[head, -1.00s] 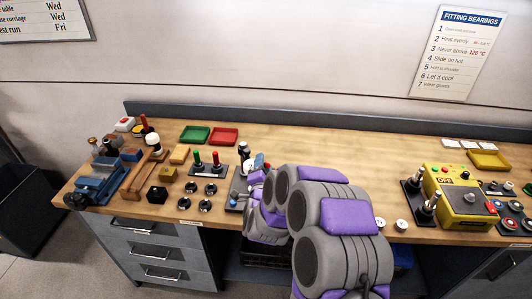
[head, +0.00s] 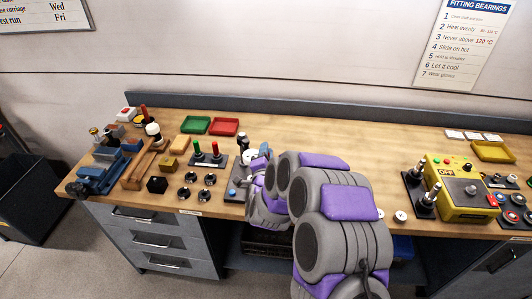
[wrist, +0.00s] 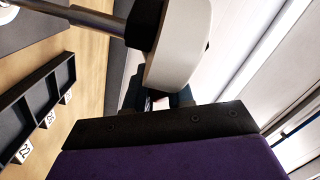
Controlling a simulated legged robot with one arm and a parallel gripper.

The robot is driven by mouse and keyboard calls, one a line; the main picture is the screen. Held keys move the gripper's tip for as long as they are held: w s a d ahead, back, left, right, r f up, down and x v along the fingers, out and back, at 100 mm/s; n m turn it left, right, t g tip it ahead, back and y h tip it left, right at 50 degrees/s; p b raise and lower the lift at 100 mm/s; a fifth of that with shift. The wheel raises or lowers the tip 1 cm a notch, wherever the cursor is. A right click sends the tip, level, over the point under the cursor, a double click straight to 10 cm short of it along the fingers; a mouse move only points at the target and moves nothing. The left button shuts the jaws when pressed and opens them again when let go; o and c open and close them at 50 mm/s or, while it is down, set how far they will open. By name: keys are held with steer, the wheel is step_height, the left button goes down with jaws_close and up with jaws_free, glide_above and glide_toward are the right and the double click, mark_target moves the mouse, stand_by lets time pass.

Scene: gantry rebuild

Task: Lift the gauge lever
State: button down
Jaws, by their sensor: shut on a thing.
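The gauge stands on a dark base plate (head: 236,190) near the bench middle. In the wrist view, its pale rounded body (wrist: 182,45) fills the upper middle, joined to a dark block and a metal rod (wrist: 62,10). My gripper (head: 261,162) is beside the gauge in the head view, partly covered by my own arm. In the wrist view, my gripper (wrist: 155,98) has its dark fingers close under the pale body. They are shut on the gauge lever, which is mostly hidden between them.
To the left are red and green levers (head: 206,152), black knobs (head: 197,186) and a blue vise (head: 98,180). Green and red trays (head: 224,127) lie behind. A yellow control box (head: 460,190) stands to the right.

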steer(key=shift+s+a+f, duration=0.1)
steer(key=shift+f, duration=0.15)
steer(key=shift+r+p, duration=0.1)
steer(key=shift+p, duration=0.2)
